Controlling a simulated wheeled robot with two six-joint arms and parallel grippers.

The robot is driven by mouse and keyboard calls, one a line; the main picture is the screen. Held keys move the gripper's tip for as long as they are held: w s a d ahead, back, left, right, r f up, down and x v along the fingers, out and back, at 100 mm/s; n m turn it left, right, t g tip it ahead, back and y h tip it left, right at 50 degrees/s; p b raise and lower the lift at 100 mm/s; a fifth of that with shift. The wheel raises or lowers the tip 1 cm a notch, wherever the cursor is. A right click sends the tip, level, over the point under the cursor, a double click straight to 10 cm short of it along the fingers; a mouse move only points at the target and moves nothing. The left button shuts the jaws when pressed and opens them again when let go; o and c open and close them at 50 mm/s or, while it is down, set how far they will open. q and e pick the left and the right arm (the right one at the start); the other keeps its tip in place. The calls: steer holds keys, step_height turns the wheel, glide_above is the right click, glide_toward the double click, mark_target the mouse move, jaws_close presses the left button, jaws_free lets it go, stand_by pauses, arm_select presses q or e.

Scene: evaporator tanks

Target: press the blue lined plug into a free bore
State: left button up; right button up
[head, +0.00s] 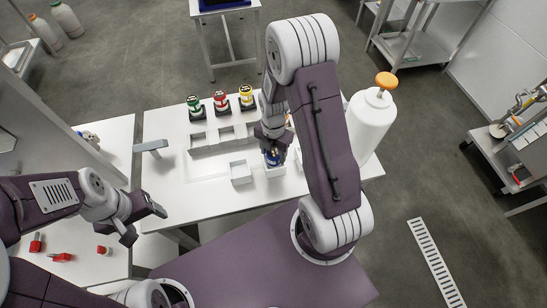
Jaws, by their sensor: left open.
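The blue lined plug (273,159) has a blue body with yellowish marks on its upper part. It is at a small white square holder (275,172) on the white table; I cannot tell how deep it sits. My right gripper (273,141) is right at the plug's top, pointing down, and its fingers partly hide it; I cannot tell whether they are closed on it. White blocks with square openings (227,134) stand behind, with green (195,107), red (220,100) and yellow (246,97) plugs at their far side. My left gripper (143,222) is open and empty at the table's left front.
An empty white square box (241,173) stands left of the blue plug. A large white bottle with an orange cap (370,121) stands at the table's right. A grey bracket (152,146) is at the left. Red parts (62,257) lie on the left side table.

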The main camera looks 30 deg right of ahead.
jaws_close()
step_height(320, 180, up, 4)
steer(key=shift+d+r+b, duration=0.1)
steer(key=shift+r+b, duration=0.05)
steer(key=shift+b, duration=0.3)
steer(key=s+d+r+b, duration=0.1)
steer(key=s+d+r, duration=0.5)
steer(key=s+d, duration=0.2)
steer(key=shift+d+r, duration=0.3)
steer(key=shift+r, duration=0.1)
